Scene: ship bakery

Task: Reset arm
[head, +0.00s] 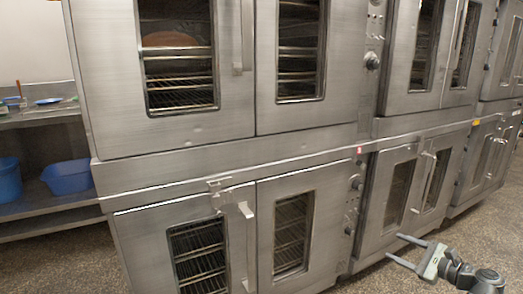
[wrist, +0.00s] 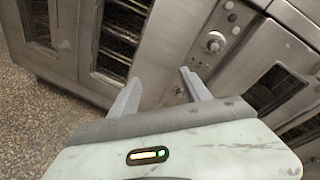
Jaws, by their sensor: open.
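My gripper (head: 405,250) is at the lower right of the head view, in front of the lower ovens. Its two fingers are spread apart with nothing between them. In the wrist view my gripper (wrist: 160,85) points towards the steel oven fronts, and the gap between its fingers is empty. It holds nothing and appears apart from the ovens.
Stacked steel ovens (head: 310,145) with glass doors fill most of the view. A control knob (wrist: 214,43) shows beyond the fingers. A shelf (head: 50,113) with blue tubs (head: 68,178) stands at the left. The speckled floor (head: 65,265) is clear at the lower left.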

